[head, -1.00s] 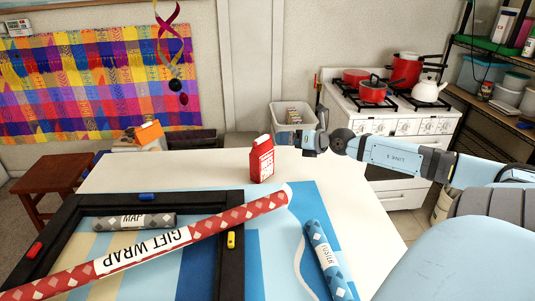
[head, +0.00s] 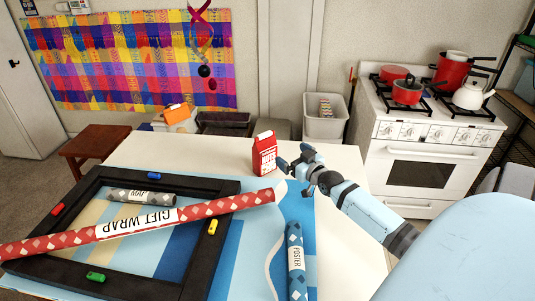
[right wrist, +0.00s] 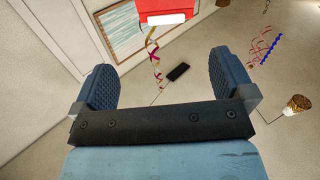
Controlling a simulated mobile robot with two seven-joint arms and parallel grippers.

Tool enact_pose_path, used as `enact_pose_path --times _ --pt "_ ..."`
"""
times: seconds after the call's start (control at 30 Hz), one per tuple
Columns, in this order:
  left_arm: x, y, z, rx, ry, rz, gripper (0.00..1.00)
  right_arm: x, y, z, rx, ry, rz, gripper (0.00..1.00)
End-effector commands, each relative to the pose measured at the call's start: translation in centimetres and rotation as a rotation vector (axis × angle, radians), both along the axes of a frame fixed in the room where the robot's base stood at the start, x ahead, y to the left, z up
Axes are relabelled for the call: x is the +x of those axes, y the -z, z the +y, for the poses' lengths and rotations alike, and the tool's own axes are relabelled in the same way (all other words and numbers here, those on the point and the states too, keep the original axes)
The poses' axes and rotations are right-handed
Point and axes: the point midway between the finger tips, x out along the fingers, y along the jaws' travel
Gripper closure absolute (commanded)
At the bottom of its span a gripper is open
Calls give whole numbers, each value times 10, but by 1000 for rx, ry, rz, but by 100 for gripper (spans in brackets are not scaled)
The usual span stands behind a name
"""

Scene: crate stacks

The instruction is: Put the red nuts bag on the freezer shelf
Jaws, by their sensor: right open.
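The red nuts bag (head: 264,155) stands upright on the white table (head: 225,152) near its far edge, its white label facing me. My right gripper (head: 284,163) is open just to the right of the bag, fingers pointing toward it. I cannot tell from the head view whether they touch. In the right wrist view, the two blue finger pads (right wrist: 165,80) are wide apart with nothing between them. A red shape with a white patch, likely the bag (right wrist: 168,8), shows at the top edge beyond the fingertips. No freezer shelf is clearly visible. My left gripper is out of view.
A black frame (head: 210,230), a red gift wrap roll (head: 235,204), a grey map roll (head: 140,196) and a blue poster roll (head: 295,262) cover the near table. A stove (head: 420,160) stands right, a wooden stool (head: 92,143) left. A tall white unit (head: 30,95) stands far left.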

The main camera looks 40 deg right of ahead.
Motion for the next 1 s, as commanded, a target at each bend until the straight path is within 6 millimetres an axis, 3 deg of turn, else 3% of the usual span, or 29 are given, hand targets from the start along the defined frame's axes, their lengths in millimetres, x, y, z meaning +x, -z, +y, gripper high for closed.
enact_pose_path --times 0.17,0.5,0.83,1.0 --pt "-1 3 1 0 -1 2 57 8 4 5 86 0 -7 0" --pt "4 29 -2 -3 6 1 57 68 6 -2 85 0 -9 0" --pt "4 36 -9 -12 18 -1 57 95 5 -4 85 0 -7 0" --pt "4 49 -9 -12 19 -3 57 119 6 -5 85 0 -9 0"
